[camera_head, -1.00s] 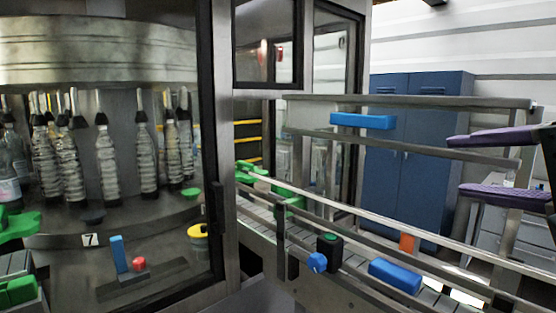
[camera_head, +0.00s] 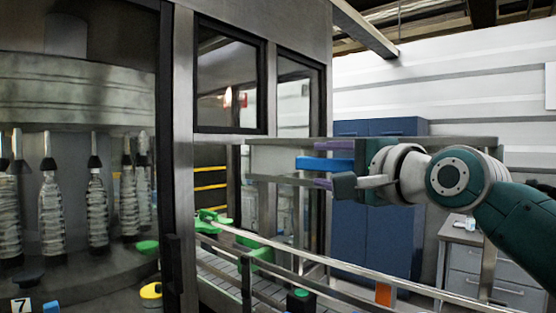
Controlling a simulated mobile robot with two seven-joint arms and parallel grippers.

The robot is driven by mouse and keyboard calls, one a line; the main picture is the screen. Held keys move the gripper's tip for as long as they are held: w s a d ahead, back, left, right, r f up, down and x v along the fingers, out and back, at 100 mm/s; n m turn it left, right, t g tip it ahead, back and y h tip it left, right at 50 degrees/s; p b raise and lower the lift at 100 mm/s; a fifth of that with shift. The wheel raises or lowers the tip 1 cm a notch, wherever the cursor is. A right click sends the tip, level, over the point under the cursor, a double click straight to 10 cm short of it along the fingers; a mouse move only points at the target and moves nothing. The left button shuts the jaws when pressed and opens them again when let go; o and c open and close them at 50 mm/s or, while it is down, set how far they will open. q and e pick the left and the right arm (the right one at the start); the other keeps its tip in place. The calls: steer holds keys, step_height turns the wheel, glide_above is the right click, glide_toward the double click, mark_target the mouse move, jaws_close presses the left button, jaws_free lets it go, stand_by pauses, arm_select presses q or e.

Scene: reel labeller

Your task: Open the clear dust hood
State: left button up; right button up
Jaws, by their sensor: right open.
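The clear dust hood (camera_head: 272,142) stands over the conveyor in the middle of the view. It looks like a see-through panel in a grey frame and appears shut. Its blue bar handle (camera_head: 310,163) is on the near face. My right gripper (camera_head: 324,164) reaches in from the right and is open. One purple finger is above the handle and the other below it, so the bar lies between them. Whether either finger touches the bar I cannot tell. The gripper body hides the handle's right end and part of the hood. My left gripper is not in view.
A conveyor with a metal guide rail (camera_head: 310,256) runs below the hood. The bottle machine's framed door (camera_head: 180,150) stands close on the left. Blue lockers (camera_head: 347,230) and a grey drawer cabinet (camera_head: 472,262) are behind. The space above the hood looks free.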

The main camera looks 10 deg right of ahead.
steer(key=shift+w+a, duration=0.15)
steer(key=shift+w, duration=0.4)
steer(key=shift+c, duration=0.3)
jaws_close()
stand_by(0.8)
